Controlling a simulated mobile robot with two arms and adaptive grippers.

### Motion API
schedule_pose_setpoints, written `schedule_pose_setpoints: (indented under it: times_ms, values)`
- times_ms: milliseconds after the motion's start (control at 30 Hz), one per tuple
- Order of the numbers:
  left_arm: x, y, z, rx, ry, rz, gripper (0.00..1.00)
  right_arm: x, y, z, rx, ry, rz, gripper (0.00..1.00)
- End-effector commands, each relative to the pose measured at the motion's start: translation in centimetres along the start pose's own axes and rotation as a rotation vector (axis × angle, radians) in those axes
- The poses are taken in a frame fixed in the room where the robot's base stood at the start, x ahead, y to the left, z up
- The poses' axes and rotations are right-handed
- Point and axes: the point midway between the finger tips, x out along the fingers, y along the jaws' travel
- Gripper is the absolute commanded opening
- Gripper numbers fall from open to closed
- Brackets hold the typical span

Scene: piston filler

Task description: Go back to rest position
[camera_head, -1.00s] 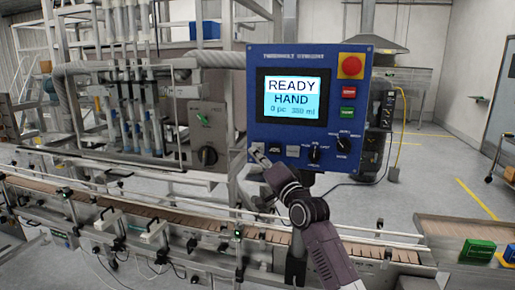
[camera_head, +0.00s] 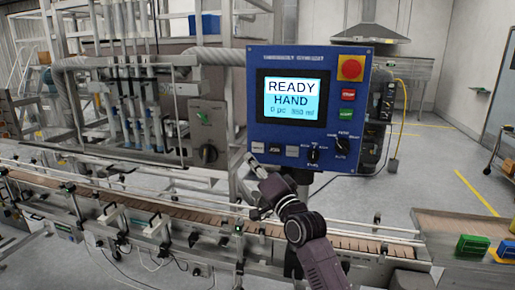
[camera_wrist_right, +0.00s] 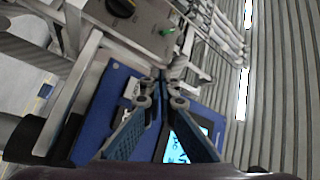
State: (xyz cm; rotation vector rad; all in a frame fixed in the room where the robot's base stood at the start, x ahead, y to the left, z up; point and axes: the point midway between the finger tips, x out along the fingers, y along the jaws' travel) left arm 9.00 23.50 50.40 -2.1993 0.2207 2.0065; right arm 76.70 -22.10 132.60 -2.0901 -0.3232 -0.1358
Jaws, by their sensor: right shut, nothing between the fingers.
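My right gripper (camera_head: 252,163) is shut and empty, at the lower left of the blue control panel (camera_head: 217,0) in the head view. It is just below the panel's row of small buttons (camera_head: 274,149) and looks slightly apart from them. The lit screen (camera_head: 294,99) reads READY, HAND, 0 pc and 350 ml. A red knob (camera_head: 350,68) on a yellow plate, a red button and a green button line the panel's right side. In the right wrist view, the gripper's blue fingers (camera_wrist_right: 159,82) meet at their tips in front of the panel. My left gripper is out of view.
A conveyor (camera_head: 190,220) with guide rails runs across the front, below my right arm. The filling machine (camera_head: 130,90) stands at the back left. A green box (camera_head: 473,246) sits on a surface at the right. Open floor lies behind the panel on the right.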

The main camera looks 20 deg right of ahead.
Motion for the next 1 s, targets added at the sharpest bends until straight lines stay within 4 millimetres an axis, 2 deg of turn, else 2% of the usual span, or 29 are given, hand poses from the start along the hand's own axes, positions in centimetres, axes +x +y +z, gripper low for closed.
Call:
schedule_pose_setpoints:
  times_ms: [433,567,667,767,867,967,1000]
  values:
    - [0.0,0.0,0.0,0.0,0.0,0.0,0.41,-0.1,0.1,0.1,-0.003,-0.003,0.003,0.0]
    - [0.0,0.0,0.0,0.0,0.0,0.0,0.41,-1.5,1.9,2.3,-0.046,-0.049,0.05,0.0]
    - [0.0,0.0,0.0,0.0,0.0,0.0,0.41,-4.4,5.0,6.1,-0.13,-0.136,0.132,0.0]
    - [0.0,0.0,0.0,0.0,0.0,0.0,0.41,-9.0,8.8,10.6,-0.245,-0.261,0.237,0.0]
    - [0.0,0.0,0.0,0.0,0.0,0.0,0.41,-14.6,12.2,14.7,-0.361,-0.399,0.339,0.0]
    - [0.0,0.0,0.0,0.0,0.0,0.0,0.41,-20.8,15.1,18.1,-0.471,-0.544,0.434,0.0]
    - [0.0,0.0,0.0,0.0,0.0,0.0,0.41,-23.5,16.1,19.3,-0.512,-0.604,0.47,0.0]
